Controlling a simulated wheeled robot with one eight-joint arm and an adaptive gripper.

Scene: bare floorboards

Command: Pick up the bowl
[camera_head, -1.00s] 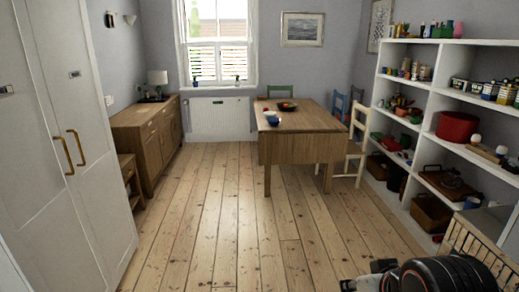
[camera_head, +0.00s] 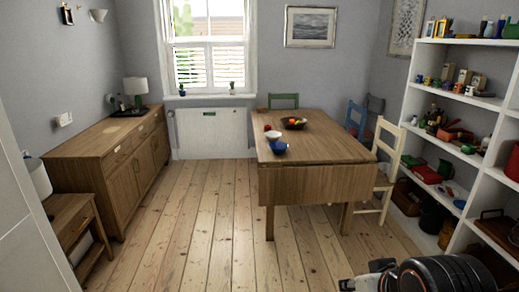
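A dark shallow bowl (camera_head: 294,125) with small red, yellow and green items in it sits on the wooden table (camera_head: 308,155), towards its far side. I cannot tell which bowl the task means. A black part of my arm shows at the bottom right, on the near side of the table and well apart from both bowls. I cannot make out my gripper's fingers there, nor whether they are open or shut.
Small red objects (camera_head: 272,135) lie near the bowls. Chairs (camera_head: 383,170) stand right of and behind the table. A sideboard (camera_head: 120,160) and a small side table (camera_head: 75,225) line the left. Laden white shelves (camera_head: 470,130) fill the right. The floorboards (camera_head: 205,220) between are clear.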

